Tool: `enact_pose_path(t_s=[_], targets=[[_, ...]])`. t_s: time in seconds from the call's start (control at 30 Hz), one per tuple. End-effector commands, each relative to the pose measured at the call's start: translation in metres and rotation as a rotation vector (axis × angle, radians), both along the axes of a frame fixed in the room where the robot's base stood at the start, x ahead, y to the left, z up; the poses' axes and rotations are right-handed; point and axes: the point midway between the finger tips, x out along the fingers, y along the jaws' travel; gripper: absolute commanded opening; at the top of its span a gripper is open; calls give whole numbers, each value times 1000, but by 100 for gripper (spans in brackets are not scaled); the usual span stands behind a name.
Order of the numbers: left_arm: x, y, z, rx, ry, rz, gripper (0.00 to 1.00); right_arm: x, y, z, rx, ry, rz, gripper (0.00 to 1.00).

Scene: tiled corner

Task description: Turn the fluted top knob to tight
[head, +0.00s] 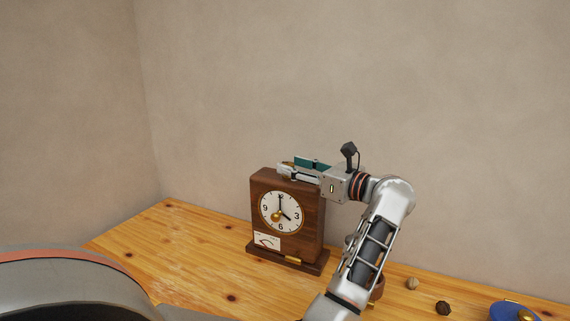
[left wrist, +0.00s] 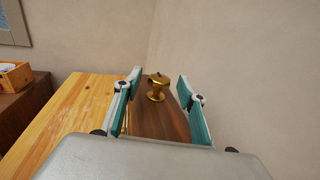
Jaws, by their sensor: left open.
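A dark wooden clock (head: 263,190) with a white dial (head: 282,212) stands upright on the table. A card with a curved mark (head: 267,242) sits low on its front. My left gripper (head: 292,169) is just above the clock's top, reaching in from the right. In the left wrist view the gold top knob (left wrist: 157,91) stands on the dark wood top (left wrist: 158,122). My left gripper (left wrist: 160,77) is open, with the knob showing between its teal-padded fingers; I see no contact. In the head view the knob is mostly hidden by the gripper. My right gripper is not in view.
The light wood table (head: 190,248) is clear left of the clock. A wall (head: 350,90) rises close behind.

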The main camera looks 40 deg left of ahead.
Motion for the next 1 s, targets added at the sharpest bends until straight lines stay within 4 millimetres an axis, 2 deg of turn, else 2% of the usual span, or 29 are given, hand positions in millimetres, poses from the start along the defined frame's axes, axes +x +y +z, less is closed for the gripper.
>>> enact_pose_path(t_s=[0.43, 0.57, 0.6, 1.0], targets=[[0, 1, 0, 0, 0, -1, 41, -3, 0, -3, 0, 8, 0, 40], [0, 1, 0, 0, 0, -1, 7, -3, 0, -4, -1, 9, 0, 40], [0, 1, 0, 0, 0, -1, 2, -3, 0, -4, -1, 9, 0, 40], [-1, 1, 0, 1, -1, -52, 2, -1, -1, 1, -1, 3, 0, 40]])
